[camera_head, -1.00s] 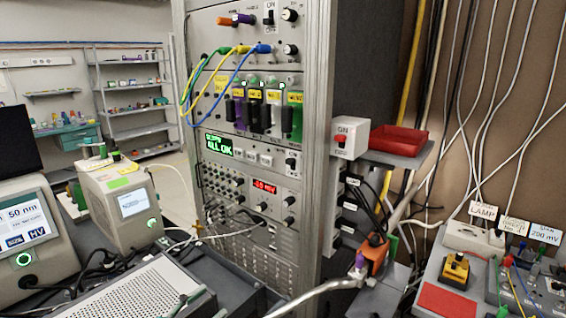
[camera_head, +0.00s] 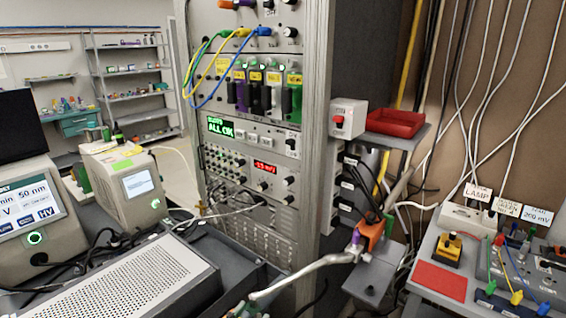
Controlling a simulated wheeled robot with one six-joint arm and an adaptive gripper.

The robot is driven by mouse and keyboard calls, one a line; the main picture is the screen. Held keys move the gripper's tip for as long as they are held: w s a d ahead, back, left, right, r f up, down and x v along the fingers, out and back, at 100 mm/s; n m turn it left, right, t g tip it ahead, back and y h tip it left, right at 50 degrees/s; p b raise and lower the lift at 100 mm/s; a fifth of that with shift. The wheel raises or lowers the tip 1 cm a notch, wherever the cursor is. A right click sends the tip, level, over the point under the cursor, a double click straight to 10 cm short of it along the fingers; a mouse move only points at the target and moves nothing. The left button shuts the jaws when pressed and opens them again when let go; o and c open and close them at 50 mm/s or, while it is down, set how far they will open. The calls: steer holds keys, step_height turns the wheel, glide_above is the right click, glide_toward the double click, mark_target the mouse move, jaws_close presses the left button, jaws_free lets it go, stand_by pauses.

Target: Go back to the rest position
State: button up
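My gripper is not in view, and no part of my arm can be made out with certainty. The task names no object. The instrument rack (camera_head: 318,150) stands upright in the middle, with a green "ALL OK" display (camera_head: 221,127) and a red numeric display (camera_head: 265,167). Yellow, green and blue cables hang from its upper panel.
A perforated metal box (camera_head: 140,280) fills the lower left, with two screened instruments behind it. A pale hose (camera_head: 310,268) runs to an orange block (camera_head: 375,232). A red tray (camera_head: 395,122) sits right of the rack. A grey bench with a red pad (camera_head: 440,281) is lower right.

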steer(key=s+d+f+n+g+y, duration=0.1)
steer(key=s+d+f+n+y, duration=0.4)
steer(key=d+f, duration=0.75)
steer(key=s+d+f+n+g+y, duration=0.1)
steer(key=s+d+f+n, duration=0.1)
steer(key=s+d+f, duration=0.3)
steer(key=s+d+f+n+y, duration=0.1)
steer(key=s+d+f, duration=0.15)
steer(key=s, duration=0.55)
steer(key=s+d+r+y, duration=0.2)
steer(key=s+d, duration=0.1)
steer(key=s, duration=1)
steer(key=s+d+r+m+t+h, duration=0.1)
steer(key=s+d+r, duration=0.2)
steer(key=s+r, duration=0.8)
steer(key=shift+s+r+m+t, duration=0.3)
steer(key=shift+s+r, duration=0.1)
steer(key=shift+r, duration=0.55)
